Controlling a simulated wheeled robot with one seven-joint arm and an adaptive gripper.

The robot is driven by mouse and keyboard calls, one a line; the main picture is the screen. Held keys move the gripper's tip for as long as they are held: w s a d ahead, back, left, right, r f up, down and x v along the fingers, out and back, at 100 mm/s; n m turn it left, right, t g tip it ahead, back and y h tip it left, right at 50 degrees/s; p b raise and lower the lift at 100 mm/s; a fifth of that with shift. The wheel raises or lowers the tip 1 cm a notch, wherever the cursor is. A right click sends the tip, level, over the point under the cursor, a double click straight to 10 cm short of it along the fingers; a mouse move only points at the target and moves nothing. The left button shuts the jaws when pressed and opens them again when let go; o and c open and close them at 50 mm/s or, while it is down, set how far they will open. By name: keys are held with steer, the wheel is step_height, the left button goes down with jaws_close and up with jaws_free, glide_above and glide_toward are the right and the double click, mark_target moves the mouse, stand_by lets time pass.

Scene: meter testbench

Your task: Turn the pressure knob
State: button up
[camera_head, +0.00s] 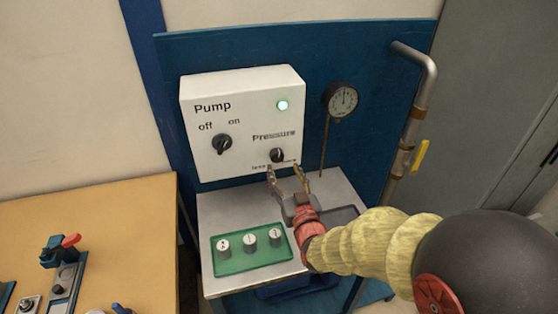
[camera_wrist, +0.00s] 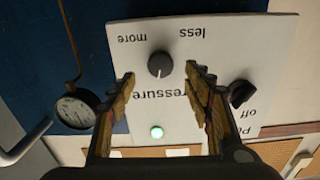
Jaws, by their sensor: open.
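The pressure knob (camera_head: 277,155) is a small dark round knob at the lower right of the white pump box (camera_head: 200,110). In the upside-down wrist view the knob (camera_wrist: 160,65) sits between the words "less" and "more". My gripper (camera_head: 285,172) is open in front of the lower part of the box, just below the knob in the head view. In the wrist view my open fingertips (camera_wrist: 159,75) frame the knob left and right. No contact with it shows. The fingers partly hide the "Pressure" lettering there.
The off/on pump knob (camera_head: 222,144) is left of the pressure knob, and a green light (camera_head: 283,105) glows above. A gauge (camera_head: 342,99) and a pipe (camera_head: 417,110) stand right. A green tray (camera_head: 285,258) with several white cylinders lies on the bench below. An orange table (camera_head: 90,215) is left.

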mark_target(278, 159)
steer(key=b+x, duration=0.1)
steer(key=x, duration=0.5)
steer(key=shift+w+f, duration=0.1)
steer(key=shift+w, duration=0.1)
steer(key=shift+c, duration=0.9)
steer(key=c, duration=1)
steer(key=shift+a+m+b, duration=0.1)
steer(key=shift+m+b, duration=0.2)
steer(key=shift+b, duration=0.25)
steer(key=shift+m, duration=0.4)
steer(key=o, duration=1.1)
steer(key=shift+o, duration=0.4)
